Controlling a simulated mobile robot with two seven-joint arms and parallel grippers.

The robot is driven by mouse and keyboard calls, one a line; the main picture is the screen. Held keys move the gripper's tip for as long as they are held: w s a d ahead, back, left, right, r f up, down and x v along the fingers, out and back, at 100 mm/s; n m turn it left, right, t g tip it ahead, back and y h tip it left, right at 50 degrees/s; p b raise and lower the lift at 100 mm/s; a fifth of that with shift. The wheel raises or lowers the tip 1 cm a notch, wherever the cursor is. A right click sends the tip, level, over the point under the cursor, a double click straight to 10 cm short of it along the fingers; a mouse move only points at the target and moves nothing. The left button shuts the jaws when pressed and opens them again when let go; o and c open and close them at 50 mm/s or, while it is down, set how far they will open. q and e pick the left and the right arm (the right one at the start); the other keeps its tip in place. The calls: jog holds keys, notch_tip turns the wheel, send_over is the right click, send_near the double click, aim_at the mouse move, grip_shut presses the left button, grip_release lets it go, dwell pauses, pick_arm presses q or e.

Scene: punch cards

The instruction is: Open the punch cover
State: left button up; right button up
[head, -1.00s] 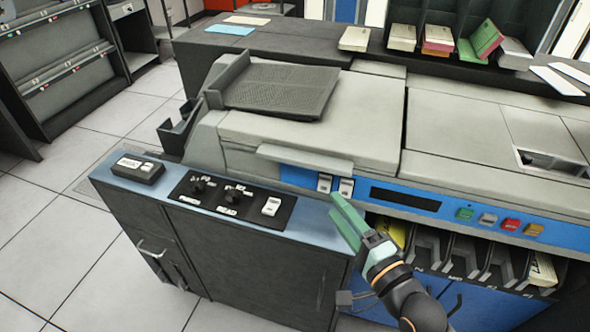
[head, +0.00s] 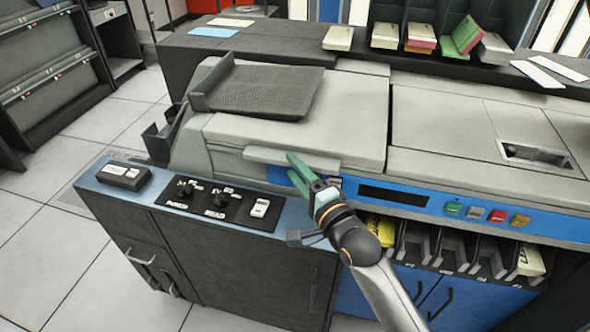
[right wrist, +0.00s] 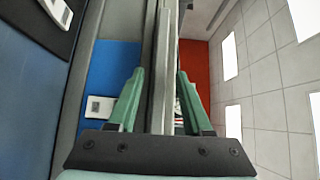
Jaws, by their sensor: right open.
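The punch cover (head: 295,137) is the light grey lid on the left half of the machine in the head view, and it is down. A grey handle lip (head: 262,157) sticks out along its front edge. My right gripper (head: 292,165) is at the right part of this lip, with open green fingers pointing at the machine. In the right wrist view, the lip (right wrist: 160,90) runs between the two spread fingers (right wrist: 160,74), with a gap visible on the left side. My left gripper is in neither view.
Below the lip is a control panel (head: 216,200) with knobs and a white switch. A blue strip with a dark display (head: 394,196) and coloured buttons runs right. Card bins (head: 450,250) sit under it. A black mesh tray (head: 265,90) rests on top of the machine.

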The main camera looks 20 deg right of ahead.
jog(key=shift+w, duration=0.2)
grip_shut()
dwell(0.3)
dwell(1.1)
